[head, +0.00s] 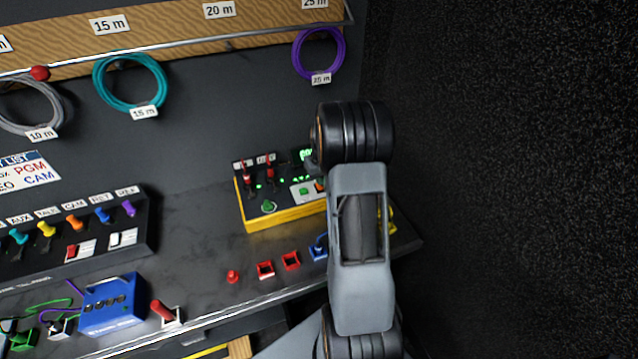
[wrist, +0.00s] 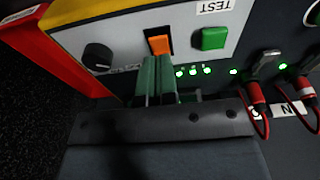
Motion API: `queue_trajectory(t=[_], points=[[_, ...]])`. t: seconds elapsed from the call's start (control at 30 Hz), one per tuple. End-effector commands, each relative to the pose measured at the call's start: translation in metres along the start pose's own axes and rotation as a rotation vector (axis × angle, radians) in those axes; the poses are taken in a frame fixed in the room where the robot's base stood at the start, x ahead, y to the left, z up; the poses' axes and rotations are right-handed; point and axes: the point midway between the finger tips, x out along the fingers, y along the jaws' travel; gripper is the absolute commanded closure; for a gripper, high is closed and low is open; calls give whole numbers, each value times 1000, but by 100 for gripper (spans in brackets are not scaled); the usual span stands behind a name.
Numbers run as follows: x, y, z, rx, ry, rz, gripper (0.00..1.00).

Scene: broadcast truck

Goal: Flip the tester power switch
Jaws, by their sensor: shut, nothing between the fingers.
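The tester (head: 287,216) is a yellow box with a dark top panel on the bench, partly behind my arm in the head view. In the wrist view its light panel (wrist: 125,32) carries an orange rocker switch (wrist: 159,45), a green button (wrist: 213,38) below a TEST label, and a black knob (wrist: 97,57). Several small green lights glow beside the switch. My gripper (wrist: 157,62) is shut and empty, its tips right at the near edge of the orange switch. I cannot tell whether they touch it. In the head view my arm hides most of the gripper.
Two red connectors (wrist: 256,97) are plugged in at the right of the tester in the wrist view. A red wall or panel (wrist: 62,60) stands close at left.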

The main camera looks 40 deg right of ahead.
Motion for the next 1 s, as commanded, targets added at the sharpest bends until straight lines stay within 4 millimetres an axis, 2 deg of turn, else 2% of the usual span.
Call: queue_trajectory(t=[0.03,0.5,1.0], points=[[-8,0,-1,0,1,0,100],[-46,0,-7,0,1,0,100],[-48,0,-7,0,0,0,100]])
